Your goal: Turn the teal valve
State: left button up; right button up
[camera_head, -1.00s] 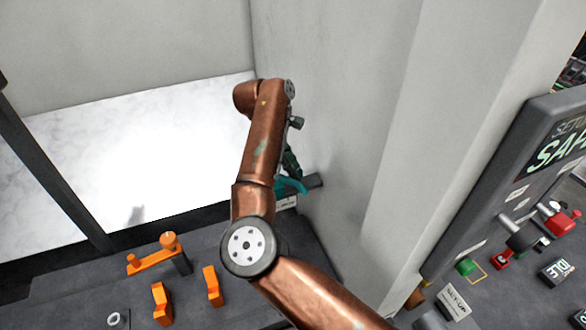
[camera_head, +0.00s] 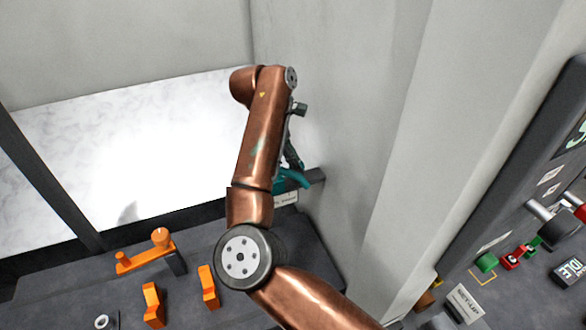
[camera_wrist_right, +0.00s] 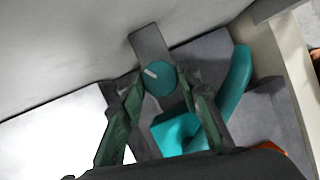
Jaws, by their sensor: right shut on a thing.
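The teal valve (camera_head: 291,178) is in the corner at the end of the dark ledge, mostly hidden behind my right arm in the head view. In the right wrist view its round hub (camera_wrist_right: 160,78) with a pale mark, a teal block (camera_wrist_right: 176,132) and a curved teal arm (camera_wrist_right: 237,85) show. My right gripper (camera_wrist_right: 158,90) has its green fingers on either side of the hub and is shut on the valve. In the head view the right gripper (camera_head: 292,158) shows only partly behind the copper arm. My left gripper is not in view.
An orange crank (camera_head: 146,252) and two orange levers (camera_head: 152,304) stand on the dark panel left of my arm. A grey wall rises close behind the valve. A control panel with a green button (camera_head: 486,262) is at the right.

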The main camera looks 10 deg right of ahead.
jog(key=n+t+b, duration=0.1)
jog(key=n+b, duration=0.1)
jog(key=b, duration=0.1)
jog(key=n+b, duration=0.2)
jog(key=b, duration=0.2)
jog(key=n+t+b, duration=0.1)
jog(key=n+b, duration=0.1)
jog(key=b, duration=0.1)
jog(key=shift+s+d+f+n+t+y, duration=0.1)
jog(key=shift+s+f+n+t+y, duration=0.05)
jog(key=shift+f+n+t+y, duration=0.2)
jog(key=shift+r+n+t+y+b, duration=0.25)
jog(key=shift+n+t+b, duration=0.1)
jog(key=shift+n+b, duration=0.8)
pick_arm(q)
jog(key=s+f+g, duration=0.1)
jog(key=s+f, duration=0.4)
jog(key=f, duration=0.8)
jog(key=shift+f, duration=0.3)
pick_arm(e)
jog(key=shift+s+r+n+y, duration=0.15)
jog(key=shift+n+y, duration=0.15)
jog(key=shift+n, duration=0.8)
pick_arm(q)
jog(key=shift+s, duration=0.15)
pick_arm(e)
jog(key=o, duration=1.1)
jog(key=v, duration=1.2)
jog(key=shift+s+d, duration=0.1)
jog(key=shift+s, duration=0.05)
